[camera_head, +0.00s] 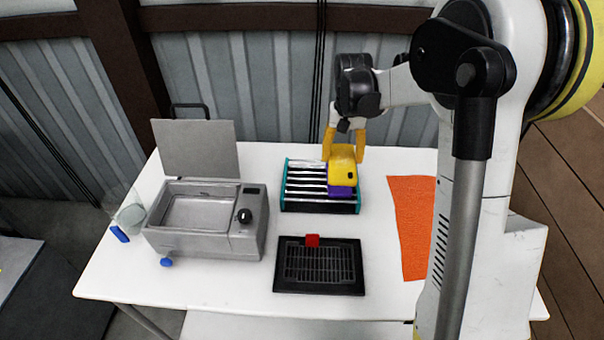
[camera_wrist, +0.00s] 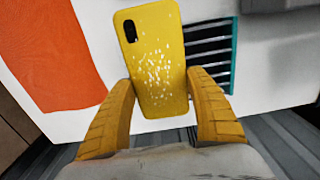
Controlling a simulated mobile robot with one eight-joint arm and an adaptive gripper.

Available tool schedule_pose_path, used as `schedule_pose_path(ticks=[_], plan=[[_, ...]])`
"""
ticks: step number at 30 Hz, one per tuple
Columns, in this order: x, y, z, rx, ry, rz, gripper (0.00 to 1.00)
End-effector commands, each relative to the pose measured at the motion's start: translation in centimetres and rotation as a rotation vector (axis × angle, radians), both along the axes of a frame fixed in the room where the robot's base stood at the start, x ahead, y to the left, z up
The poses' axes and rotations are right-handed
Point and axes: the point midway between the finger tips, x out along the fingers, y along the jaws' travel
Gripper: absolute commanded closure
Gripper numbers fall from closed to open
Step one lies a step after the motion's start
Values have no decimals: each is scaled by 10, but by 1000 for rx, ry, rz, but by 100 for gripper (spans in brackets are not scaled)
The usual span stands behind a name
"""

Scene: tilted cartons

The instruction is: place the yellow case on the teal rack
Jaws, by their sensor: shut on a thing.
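The yellow case (camera_head: 342,163) has a dark rounded spot near one corner; in the wrist view the case (camera_wrist: 157,60) shows white speckles and a black camera-like patch. My gripper (camera_head: 344,156) is shut on it, with a yellow finger on each side; the gripper also shows in the wrist view (camera_wrist: 160,82). The case is over the rack's right part. Something purple (camera_head: 343,191) shows just below the case; I cannot tell whether the case touches the rack.
A grey machine (camera_head: 205,243) with a raised lid stands left of the rack. An orange mat (camera_head: 410,225) lies to the right. A clear vessel and small blue items are at the left edge.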

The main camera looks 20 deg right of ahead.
Motion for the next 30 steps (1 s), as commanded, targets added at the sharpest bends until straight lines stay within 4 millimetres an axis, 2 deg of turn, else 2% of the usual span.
schedule_pose_path(ticks=[4,9,15,22,27,30], plan=[[17,14,-15,0,0,18,61],[47,45,-42,0,0,17,61],[75,72,-64,0,0,14,61],[83,80,-75,0,0,12,61],[83,80,-101,0,0,11,61],[83,80,-111,0,0,11,61]])
